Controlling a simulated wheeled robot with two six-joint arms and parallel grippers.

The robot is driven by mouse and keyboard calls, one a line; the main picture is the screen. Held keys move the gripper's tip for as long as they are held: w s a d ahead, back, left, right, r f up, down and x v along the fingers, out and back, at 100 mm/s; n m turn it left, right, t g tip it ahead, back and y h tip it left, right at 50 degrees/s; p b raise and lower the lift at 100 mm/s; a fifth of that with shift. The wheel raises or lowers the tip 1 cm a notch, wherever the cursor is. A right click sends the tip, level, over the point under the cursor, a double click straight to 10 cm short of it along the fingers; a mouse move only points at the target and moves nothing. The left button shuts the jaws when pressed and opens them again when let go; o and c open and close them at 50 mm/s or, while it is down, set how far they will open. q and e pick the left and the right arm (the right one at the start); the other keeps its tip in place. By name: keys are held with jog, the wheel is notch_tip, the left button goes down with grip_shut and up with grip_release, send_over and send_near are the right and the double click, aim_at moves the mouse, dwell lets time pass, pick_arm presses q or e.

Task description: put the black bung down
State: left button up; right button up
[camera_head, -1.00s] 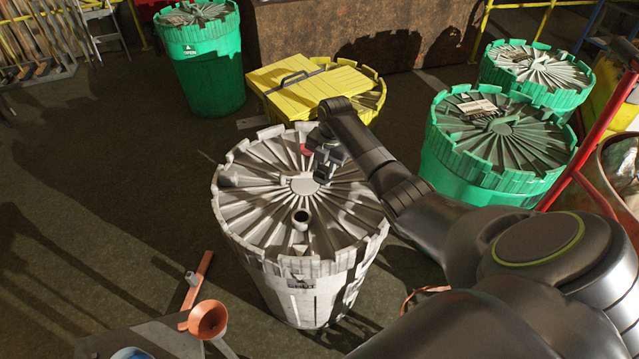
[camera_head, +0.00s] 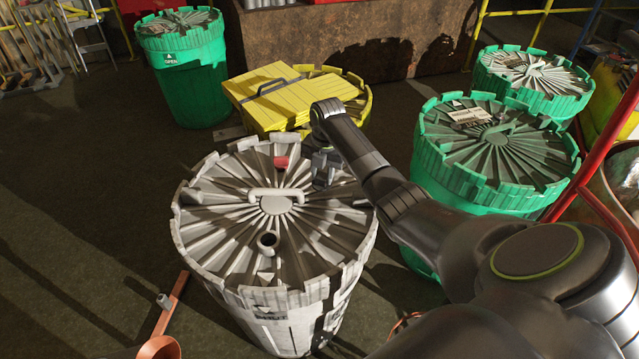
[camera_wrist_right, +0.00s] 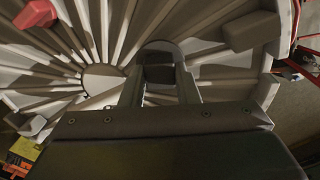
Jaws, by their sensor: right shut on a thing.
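My right gripper (camera_head: 324,178) is low over the right part of the grey-white drum's ribbed lid (camera_head: 225,190). In the right wrist view its fingers (camera_wrist_right: 160,88) are shut on the black bung (camera_wrist_right: 160,58), a short dark round piece, with the lid behind it. Whether the bung touches the lid, I cannot tell. In the head view I cannot make the bung out from the dark gripper. My left gripper is not in view.
A red piece (camera_head: 281,162) lies on the lid left of my gripper. A grey collar with a dark opening (camera_head: 268,242) stands near the lid's front. Green drums (camera_head: 480,190) stand right, and a yellow folded case (camera_head: 285,92) rests behind.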

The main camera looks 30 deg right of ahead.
aim_at(323, 176)
notch_tip(323, 176, down, 4)
jog(key=shift+r, duration=0.15)
jog(key=o, duration=1.1)
jog(key=r, duration=1.2)
jog(key=shift+s+d+r, duration=0.1)
jog(key=shift+s+d, duration=0.1)
jog(key=shift+s, duration=0.1)
